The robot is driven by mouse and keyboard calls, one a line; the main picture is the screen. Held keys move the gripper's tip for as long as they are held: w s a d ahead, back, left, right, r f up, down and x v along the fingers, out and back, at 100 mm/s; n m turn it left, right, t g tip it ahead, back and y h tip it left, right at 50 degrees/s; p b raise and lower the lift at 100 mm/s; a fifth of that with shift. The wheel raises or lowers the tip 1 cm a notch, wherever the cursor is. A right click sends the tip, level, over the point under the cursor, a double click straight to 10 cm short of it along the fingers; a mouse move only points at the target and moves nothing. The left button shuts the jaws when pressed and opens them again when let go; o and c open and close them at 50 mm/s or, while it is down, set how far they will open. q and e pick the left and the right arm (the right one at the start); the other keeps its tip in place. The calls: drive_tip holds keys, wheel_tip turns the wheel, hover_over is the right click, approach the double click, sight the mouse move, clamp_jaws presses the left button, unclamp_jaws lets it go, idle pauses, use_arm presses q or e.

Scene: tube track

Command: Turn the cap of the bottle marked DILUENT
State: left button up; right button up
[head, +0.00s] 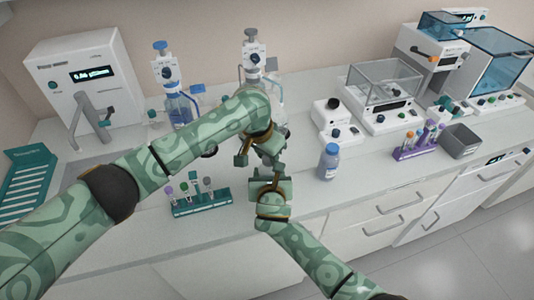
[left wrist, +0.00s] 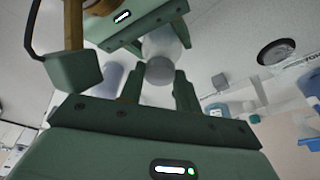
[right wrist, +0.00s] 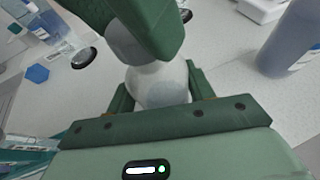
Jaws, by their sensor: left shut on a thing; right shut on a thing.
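A translucent whitish bottle with a grey cap is held between my two grippers. In the right wrist view its body (right wrist: 160,88) sits between the fingers of my right gripper (right wrist: 158,92). In the left wrist view the grey cap (left wrist: 158,70) is between the fingers of my left gripper (left wrist: 159,80). The body (left wrist: 160,42) shows beyond the cap, towards my right gripper. No marking on this bottle can be read. In the head view my left gripper (head: 262,157) and right gripper (head: 270,178) meet above the bench front and hide the bottle.
A blue bottle (head: 328,162) stands on the bench right of my grippers. A green tube rack (head: 203,205) is left of them, near the front edge. A purple tube rack (head: 415,150) and grey bin (head: 461,142) stand further right. Dispensers and instruments line the back.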

use_arm(q)
drive_tip(key=shift+f, duration=0.25)
